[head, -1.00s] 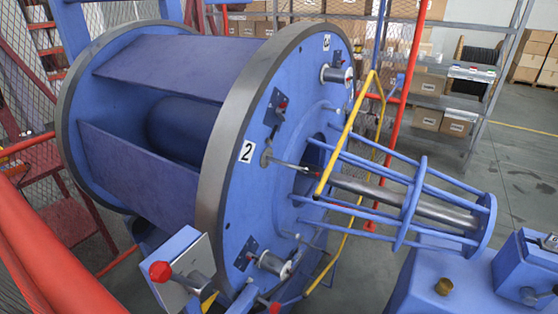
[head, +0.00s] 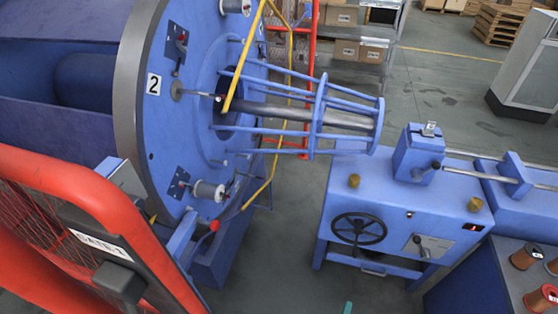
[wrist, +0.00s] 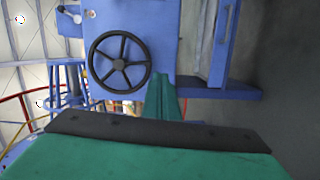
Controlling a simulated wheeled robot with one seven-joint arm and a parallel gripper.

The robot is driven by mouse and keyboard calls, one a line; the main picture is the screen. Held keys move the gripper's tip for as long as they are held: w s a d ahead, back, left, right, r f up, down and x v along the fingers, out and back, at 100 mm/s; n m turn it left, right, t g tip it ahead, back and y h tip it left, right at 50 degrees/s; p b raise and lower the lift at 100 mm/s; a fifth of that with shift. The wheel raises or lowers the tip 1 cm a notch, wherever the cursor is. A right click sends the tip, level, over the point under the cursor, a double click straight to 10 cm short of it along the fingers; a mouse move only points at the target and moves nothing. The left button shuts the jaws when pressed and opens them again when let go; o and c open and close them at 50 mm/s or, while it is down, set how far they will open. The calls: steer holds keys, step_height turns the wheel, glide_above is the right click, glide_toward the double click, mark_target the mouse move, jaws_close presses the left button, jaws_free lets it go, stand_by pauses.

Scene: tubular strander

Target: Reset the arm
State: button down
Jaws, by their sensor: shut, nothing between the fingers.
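My gripper (wrist: 163,92) shows in the wrist view as green fingers, shut with nothing between them. Its fingertips point at the blue machine cabinet (wrist: 185,60), just right of and below the black handwheel (wrist: 120,62), and I see no contact. In the head view only a small green tip, seemingly of my gripper (head: 347,307), shows at the bottom edge, below the blue cabinet (head: 330,205) with its black handwheel (head: 359,229). The rest of my arm is out of the head view.
The large blue strander drum (head: 215,110) stands left of the cabinet. A red gate (head: 75,195) with a mesh panel is at the lower left. Copper-coloured spools (head: 540,299) sit on a table at the lower right. Grey floor (head: 285,265) is open between drum and cabinet.

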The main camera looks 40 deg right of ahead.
steer(key=w+a+r+t+y, duration=0.15)
steer(key=a+r, duration=0.25)
steer(key=a, duration=0.4)
steer(key=w+a+r+m+t+y, duration=0.1)
steer(key=a+r+t+y, duration=0.25)
steer(key=a, duration=0.45)
steer(key=w+a+r+t+y, duration=0.15)
steer(key=a+r, duration=0.25)
steer(key=a, duration=0.4)
steer(key=s+a+r+m+y, duration=0.1)
steer(key=a+r+y, duration=0.3)
steer(key=a+r, duration=0.5)
steer(key=s+a+r+m+y, duration=0.2)
steer(key=a+r+y, duration=0.3)
steer(key=a+r, duration=0.4)
step_height(320, 180, up, 6)
steer(key=shift+s+a+r+t, duration=0.1)
steer(key=shift+s+a+t, duration=0.15)
steer(key=shift+s+t, duration=0.2)
steer(key=shift+d, duration=0.15)
